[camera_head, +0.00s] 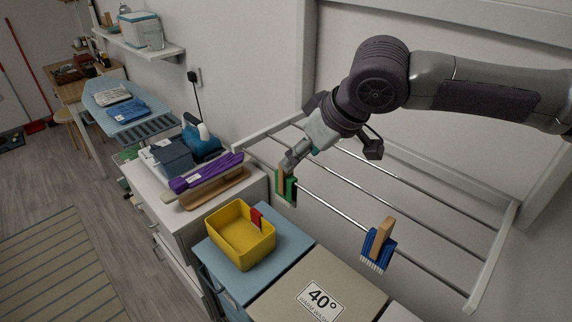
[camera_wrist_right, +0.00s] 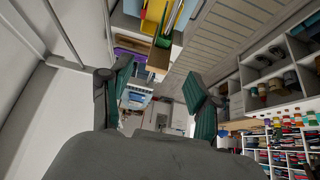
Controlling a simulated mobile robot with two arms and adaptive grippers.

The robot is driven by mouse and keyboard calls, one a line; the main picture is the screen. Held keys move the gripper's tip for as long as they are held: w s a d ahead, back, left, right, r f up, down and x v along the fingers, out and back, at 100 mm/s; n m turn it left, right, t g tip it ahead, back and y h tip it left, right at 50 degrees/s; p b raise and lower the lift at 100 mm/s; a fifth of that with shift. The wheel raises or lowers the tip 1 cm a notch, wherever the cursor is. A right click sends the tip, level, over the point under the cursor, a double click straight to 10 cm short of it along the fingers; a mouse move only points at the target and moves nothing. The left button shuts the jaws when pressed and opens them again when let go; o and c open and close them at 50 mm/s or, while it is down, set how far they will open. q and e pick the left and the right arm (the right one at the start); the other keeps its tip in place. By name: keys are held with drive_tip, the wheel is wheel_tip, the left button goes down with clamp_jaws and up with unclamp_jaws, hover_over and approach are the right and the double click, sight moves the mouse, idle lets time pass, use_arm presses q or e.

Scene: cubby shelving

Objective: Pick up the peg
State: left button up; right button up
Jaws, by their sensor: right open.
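A green and wooden peg (camera_head: 291,189) hangs on a bar of the drying rack, just below my right gripper (camera_head: 288,165) in the head view. A blue and wooden peg (camera_head: 378,247) sits on the rack's front bar further right. A red peg (camera_head: 256,218) stands at the edge of the yellow bin (camera_head: 233,249). In the right wrist view, the teal fingers of my right gripper (camera_wrist_right: 162,95) are spread apart with nothing between them. Whether the fingers touch the green peg cannot be told. My left gripper is not in view.
The rack's white frame (camera_head: 488,262) and metal bars (camera_head: 337,208) lie under my right arm, against the wall. Left of the rack is a white cabinet with a purple folded item (camera_head: 205,172) and a blue iron (camera_head: 203,140). A box marked 40° (camera_head: 285,297) stands in front.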

sight(286, 174)
drive_tip(key=x, duration=0.1)
drive_tip(key=p+x, duration=0.1)
drive_tip(key=x, duration=0.1)
drive_tip(key=shift+w+a, duration=0.1)
drive_tip(key=shift+w, duration=0.25)
drive_tip(key=p+x, duration=0.1)
drive_tip(key=x, duration=0.2)
drive_tip(key=shift+a+f, duration=0.15)
drive_tip(key=shift+a, duration=0.05)
drive_tip(key=shift+w+a+f, duration=0.15)
drive_tip(key=shift+a+f, duration=0.05)
drive_tip(key=shift+f, duration=0.2)
drive_tip(key=shift+d+r, duration=0.1)
drive_tip(key=shift+d, duration=0.05)
drive_tip(key=c, duration=0.4)
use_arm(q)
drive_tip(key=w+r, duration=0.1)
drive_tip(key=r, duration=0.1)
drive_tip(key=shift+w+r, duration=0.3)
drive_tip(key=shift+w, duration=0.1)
use_arm(e)
drive_tip(key=c, duration=0.4)
